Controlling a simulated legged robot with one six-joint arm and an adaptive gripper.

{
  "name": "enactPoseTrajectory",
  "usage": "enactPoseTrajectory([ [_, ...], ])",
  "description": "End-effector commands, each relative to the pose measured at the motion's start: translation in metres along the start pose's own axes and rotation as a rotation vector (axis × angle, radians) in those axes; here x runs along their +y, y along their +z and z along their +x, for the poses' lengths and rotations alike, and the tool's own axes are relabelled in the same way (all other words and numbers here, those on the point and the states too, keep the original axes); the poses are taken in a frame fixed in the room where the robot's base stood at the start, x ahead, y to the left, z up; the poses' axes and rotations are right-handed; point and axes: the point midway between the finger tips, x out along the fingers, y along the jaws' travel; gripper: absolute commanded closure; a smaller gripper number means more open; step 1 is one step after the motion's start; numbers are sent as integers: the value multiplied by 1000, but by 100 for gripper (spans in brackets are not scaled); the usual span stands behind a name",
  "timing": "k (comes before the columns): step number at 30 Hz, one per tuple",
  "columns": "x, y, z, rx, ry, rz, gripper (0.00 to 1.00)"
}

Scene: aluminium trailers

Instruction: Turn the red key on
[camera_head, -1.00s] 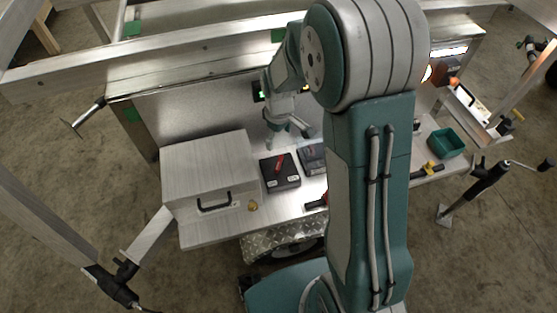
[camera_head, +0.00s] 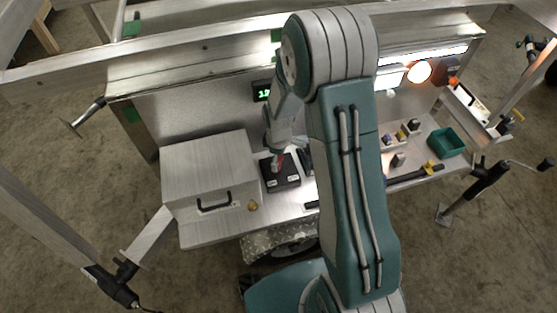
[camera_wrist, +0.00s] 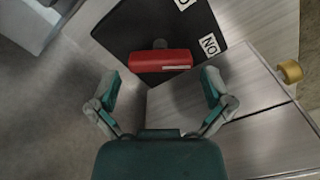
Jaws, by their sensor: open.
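The red key (camera_wrist: 160,61) sits on a black switch box (camera_wrist: 120,35) with white labels, one of which reads "NO" in the wrist view. The key's bar lies roughly crosswise in that view. My gripper (camera_wrist: 160,88) is open, with one finger on each side and a little short of the key; neither finger visibly touches it. In the head view my gripper (camera_head: 276,160) is just above the black box (camera_head: 283,180), and partly hides the red key (camera_head: 281,160).
A metal box with a black handle (camera_head: 210,165) stands left of the switch box. A brass knob (camera_head: 253,205) is near its front corner. A dark device (camera_head: 305,160) stands close on the right. A green bin (camera_head: 447,143) is farther right.

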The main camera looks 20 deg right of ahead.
Motion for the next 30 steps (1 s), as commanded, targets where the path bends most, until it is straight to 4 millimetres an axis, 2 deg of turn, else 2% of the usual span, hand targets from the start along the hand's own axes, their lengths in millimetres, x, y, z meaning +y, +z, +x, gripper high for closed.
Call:
enactPoseTrajectory([
  [4,0,0,12,0,0,0,0],
  [12,0,0,14,1,1,1,0],
  [13,0,0,14,1,1,1,4],
  [14,0,0,14,1,1,1,18],
  [15,0,0,14,1,1,1,36],
  [17,0,0,14,1,1,1,62],
  [23,0,0,14,1,1,9,62],
  [30,0,0,14,1,1,151,62],
])
